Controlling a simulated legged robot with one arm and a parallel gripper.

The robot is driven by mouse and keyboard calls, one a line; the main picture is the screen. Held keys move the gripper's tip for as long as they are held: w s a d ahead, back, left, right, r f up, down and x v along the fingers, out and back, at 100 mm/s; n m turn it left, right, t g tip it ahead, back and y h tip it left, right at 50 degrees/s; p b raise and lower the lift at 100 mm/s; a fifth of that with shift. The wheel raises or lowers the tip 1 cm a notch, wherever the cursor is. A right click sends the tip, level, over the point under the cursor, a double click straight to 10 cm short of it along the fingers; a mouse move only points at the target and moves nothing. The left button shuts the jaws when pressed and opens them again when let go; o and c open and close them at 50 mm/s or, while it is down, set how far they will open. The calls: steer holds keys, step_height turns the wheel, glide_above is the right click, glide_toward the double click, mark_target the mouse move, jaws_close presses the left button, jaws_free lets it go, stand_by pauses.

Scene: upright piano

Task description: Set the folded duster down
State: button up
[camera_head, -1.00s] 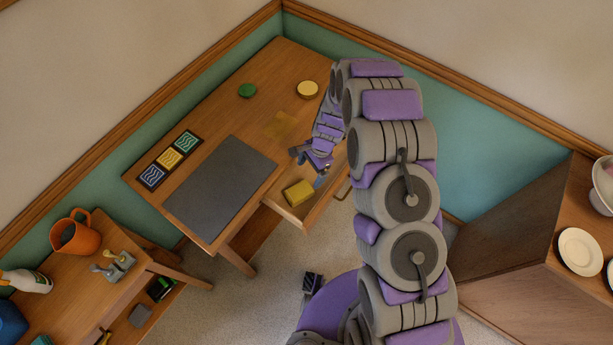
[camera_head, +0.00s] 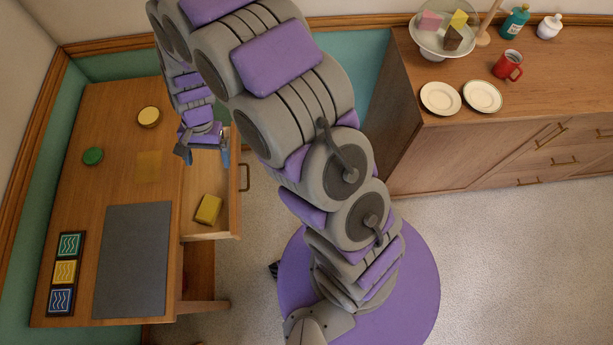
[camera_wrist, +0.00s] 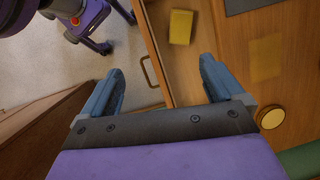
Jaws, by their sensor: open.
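The folded duster appears to be the yellow block-like piece (camera_head: 208,209) lying in the open drawer (camera_head: 190,222) of the wooden desk. It also shows in the wrist view (camera_wrist: 180,27), near the top. My gripper (camera_head: 204,160) is open and empty above the drawer's far end, apart from the duster. In the wrist view my gripper (camera_wrist: 162,70) has its two fingers spread, with the drawer's front edge and handle between them. Nothing hides the duster in either current view.
The desk (camera_head: 120,185) holds a dark mat (camera_head: 133,260), a green disc (camera_head: 93,156), a yellow-topped round tin (camera_head: 149,117) and three patterned tiles (camera_head: 65,272). A sideboard (camera_head: 440,150) with plates and a red mug (camera_head: 508,65) stands right.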

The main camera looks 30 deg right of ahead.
steer(key=s+d+r+n+h, duration=0.1)
steer(key=s+d+r+n, duration=0.1)
steer(key=s+d+r, duration=0.6)
steer(key=s+d+r+n, duration=0.3)
steer(key=s+d+r, duration=0.3)
steer(key=s+r, duration=0.4)
steer(key=s+d+r+n+h, duration=0.1)
steer(key=s+d, duration=0.3)
steer(key=s, duration=0.5)
steer(key=shift+s+r, duration=0.15)
steer(key=shift+r, duration=0.4)
